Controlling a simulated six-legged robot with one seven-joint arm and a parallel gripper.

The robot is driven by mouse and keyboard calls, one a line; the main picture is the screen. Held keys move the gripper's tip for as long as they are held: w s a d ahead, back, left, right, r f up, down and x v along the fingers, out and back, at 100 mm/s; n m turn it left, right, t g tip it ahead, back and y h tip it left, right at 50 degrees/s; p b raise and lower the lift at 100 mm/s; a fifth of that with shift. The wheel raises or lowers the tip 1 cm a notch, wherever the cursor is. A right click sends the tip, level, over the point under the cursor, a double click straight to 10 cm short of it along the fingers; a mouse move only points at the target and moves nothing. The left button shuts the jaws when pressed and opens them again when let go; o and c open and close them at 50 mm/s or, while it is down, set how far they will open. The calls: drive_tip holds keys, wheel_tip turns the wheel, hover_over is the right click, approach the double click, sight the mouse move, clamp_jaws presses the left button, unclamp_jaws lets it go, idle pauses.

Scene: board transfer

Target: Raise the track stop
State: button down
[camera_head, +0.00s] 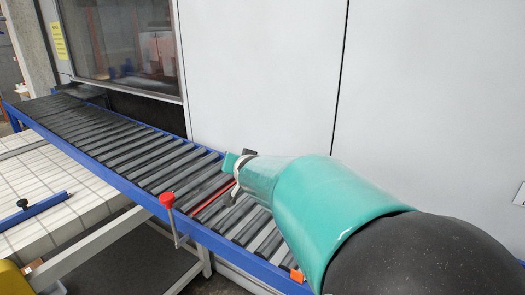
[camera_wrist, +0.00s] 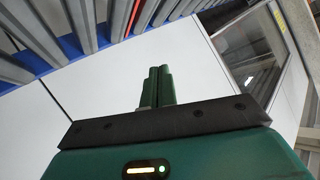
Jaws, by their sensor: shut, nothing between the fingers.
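The track stop seems to be the thin red bar (camera_head: 211,203) lying across the roller track, low between the dark rollers. A red strip (camera_wrist: 134,15) also shows between the rollers at the top of the wrist view. A lever with a red knob (camera_head: 167,200) stands at the track's near blue rail. My gripper (camera_head: 232,163) is above the track, up and right of the knob and apart from it. In the wrist view its two green fingers (camera_wrist: 158,86) are together with nothing between them. My arm hides part of the track at right.
The roller track (camera_head: 110,152) with blue rails runs from upper left to lower right. A white machine wall (camera_head: 260,75) with a window (camera_head: 125,38) stands right behind it. A tiled white surface (camera_head: 60,185) with a blue bar (camera_head: 38,208) lies at the near left.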

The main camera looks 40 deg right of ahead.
drive_tip(key=s+a+f+n+g+y, duration=0.2)
drive_tip(key=s+a+f+n+g, duration=0.1)
drive_tip(key=s+a, duration=0.7)
drive_tip(key=s+a+f+n+g+y, duration=0.2)
drive_tip(key=s+a+n, duration=0.4)
drive_tip(key=s+a, duration=0.5)
drive_tip(key=s+f+g, duration=0.1)
drive_tip(key=s, duration=0.3)
drive_tip(key=shift+s+g+y, duration=0.4)
drive_tip(key=shift+a, duration=0.15)
